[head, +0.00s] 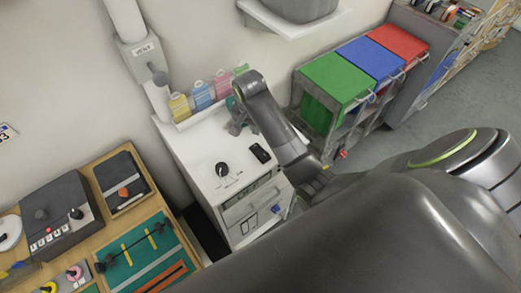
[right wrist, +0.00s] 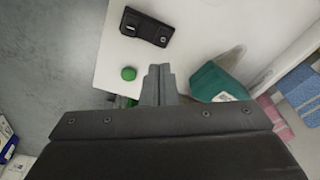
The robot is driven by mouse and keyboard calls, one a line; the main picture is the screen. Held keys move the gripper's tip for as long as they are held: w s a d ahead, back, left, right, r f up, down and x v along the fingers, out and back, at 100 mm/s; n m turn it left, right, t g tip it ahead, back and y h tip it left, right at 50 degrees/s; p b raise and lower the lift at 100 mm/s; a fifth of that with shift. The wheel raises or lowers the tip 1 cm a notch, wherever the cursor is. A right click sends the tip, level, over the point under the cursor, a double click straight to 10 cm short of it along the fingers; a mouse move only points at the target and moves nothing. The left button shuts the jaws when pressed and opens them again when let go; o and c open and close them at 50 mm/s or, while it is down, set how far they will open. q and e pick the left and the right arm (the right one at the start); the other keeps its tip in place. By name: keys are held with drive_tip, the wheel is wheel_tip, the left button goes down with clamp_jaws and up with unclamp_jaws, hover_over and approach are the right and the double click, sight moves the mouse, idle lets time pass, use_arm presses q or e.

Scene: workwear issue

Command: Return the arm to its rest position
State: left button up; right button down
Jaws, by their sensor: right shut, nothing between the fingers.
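My right arm reaches in from the lower right of the head view. Its gripper (head: 237,128) is over the back part of a white cabinet top (head: 205,150). In the right wrist view the two fingers (right wrist: 159,72) are together with nothing between them. A teal item (right wrist: 212,82) is just right of the fingertips; I cannot tell whether they touch. My left gripper is not in view.
A black device (head: 261,153) and a dark knob (head: 221,169) are on the cabinet top. Coloured pouches (head: 201,95) line the wall behind. Green (head: 335,78), blue and red bins stand right. A wooden workbench (head: 90,170) is left. Grey floor shows at the right.

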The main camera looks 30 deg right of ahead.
idle(0.5)
drive_tip(key=shift+n, duration=0.9)
drive_tip(key=s+f, duration=0.1)
drive_tip(key=s+d, duration=0.1)
drive_tip(key=s, duration=0.1)
drive_tip(key=s+f, duration=0.1)
drive_tip(key=s, duration=0.1)
drive_tip(key=shift+s+d+f, duration=0.2)
drive_tip(key=shift+d+f, duration=0.15)
drive_tip(key=s+d+r+n+t, duration=0.15)
drive_tip(key=s+n, duration=0.25)
drive_tip(key=s, duration=0.8)
drive_tip(key=s+d+r+n+t, duration=0.15)
drive_tip(key=s+n, duration=0.25)
drive_tip(key=s, duration=0.7)
wheel_tip(320, 180, down, 31)
drive_tip(key=d+g+b, duration=0.2)
drive_tip(key=b, duration=0.5)
drive_tip(key=s+f+b, duration=0.2)
drive_tip(key=s+f, duration=0.3)
drive_tip(key=f, duration=0.3)
drive_tip(key=s+f+b, duration=0.3)
drive_tip(key=s+f, duration=0.2)
drive_tip(key=f, duration=0.3)
drive_tip(key=s+a+f+g+b, duration=0.1)
drive_tip(key=s+f+b, duration=0.1)
drive_tip(key=s+f, duration=0.3)
wheel_tip(320, 180, down, 3)
drive_tip(key=shift+s+a, duration=0.1)
